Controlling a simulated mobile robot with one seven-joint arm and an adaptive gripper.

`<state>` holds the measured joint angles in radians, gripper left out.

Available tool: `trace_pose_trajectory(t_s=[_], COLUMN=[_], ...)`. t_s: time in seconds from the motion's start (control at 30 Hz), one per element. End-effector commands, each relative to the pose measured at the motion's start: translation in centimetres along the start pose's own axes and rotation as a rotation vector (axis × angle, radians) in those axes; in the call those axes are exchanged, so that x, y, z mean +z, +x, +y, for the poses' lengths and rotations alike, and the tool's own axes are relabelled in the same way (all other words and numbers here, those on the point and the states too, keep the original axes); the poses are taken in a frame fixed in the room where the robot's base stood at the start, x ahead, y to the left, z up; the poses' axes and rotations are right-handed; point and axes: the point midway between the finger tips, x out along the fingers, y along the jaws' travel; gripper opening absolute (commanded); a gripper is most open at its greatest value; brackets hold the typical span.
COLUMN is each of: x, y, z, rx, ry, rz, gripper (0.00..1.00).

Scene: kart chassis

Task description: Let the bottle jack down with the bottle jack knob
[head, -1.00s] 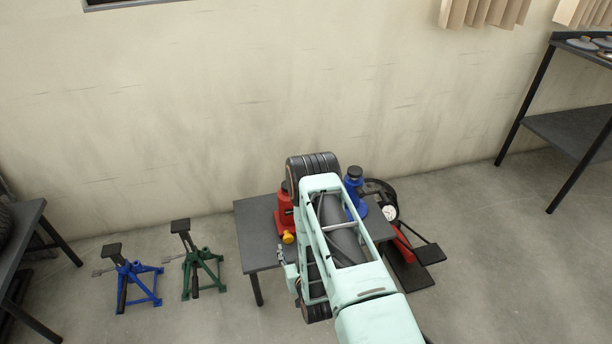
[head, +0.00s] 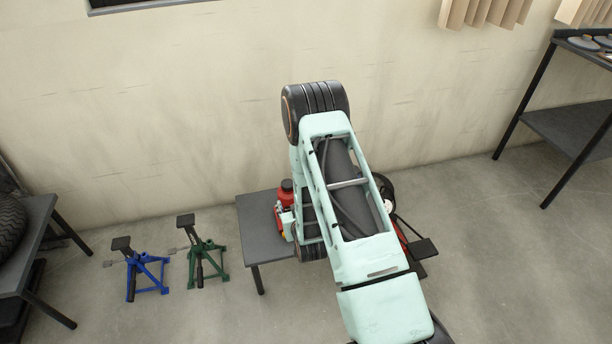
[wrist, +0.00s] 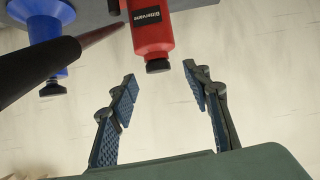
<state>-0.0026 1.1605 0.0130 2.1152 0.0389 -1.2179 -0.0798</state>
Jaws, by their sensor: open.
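The red bottle jack (head: 286,189) stands on the small dark table (head: 262,222), partly hidden behind my arm in the head view. In the wrist view the red jack (wrist: 152,32) appears upside down, with its black top cap (wrist: 157,66) pointing down the picture. The jack's knob cannot be made out clearly now. My gripper (wrist: 162,80) is open and empty. Its two blue-padded fingers are apart, with the jack's cap just beyond the gap between the tips and no contact visible. My arm hides the gripper in the head view.
A blue jack (wrist: 45,40) is left of the red one in the wrist view, and a dark rod (wrist: 50,66) crosses in front of it. Blue (head: 140,270) and green (head: 203,252) stands are on the floor to the left. The wall is close behind the table.

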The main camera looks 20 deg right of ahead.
Motion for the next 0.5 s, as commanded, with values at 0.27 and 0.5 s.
trace_pose_trajectory(t_s=[0.27,0.5], x=[-3.9,-5.7], y=[0.4,0.5], z=[2.8,4.0], rx=[0.06,0.088], ry=[-0.037,-0.05], rz=[0.029,0.041], gripper=[0.44,0.44])
